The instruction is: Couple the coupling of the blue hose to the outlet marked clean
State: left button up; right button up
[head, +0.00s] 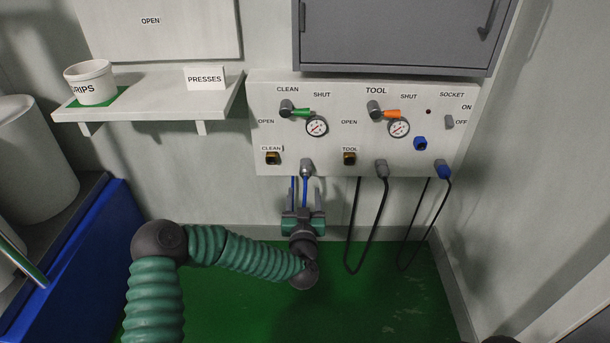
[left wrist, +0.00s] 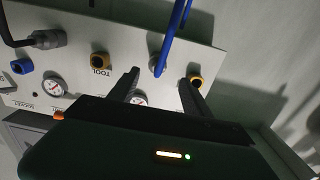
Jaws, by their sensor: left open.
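The blue hose (head: 304,190) hangs from its grey coupling (head: 307,167), which sits at the panel's lower edge, right of the brass outlet marked clean (head: 273,158). Nothing is on that outlet. My left gripper (head: 305,192) is open below the coupling, its fingers pointing up at the panel, with the hose showing between them. In the left wrist view, turned upside down, the blue hose (left wrist: 174,32) and its coupling (left wrist: 156,66) show beyond the open fingers. One finger partly overlaps the clean outlet (left wrist: 195,81). My right gripper is not in view.
The panel (head: 330,140) also bears the tool outlet (head: 349,158), a black hose on a grey coupling (head: 382,169), a blue plug (head: 443,170) with a black cable, and two gauges. The green clean valve handle (head: 300,112) points right. A shelf (head: 150,103) juts out left.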

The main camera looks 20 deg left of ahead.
aim_at(305, 178)
pick_arm(q)
jog(key=b+x, duration=0.2)
jog(key=x, duration=0.5)
jog(key=shift+w, duration=0.95)
jog(key=shift+p, duration=0.3)
dwell(0.4)
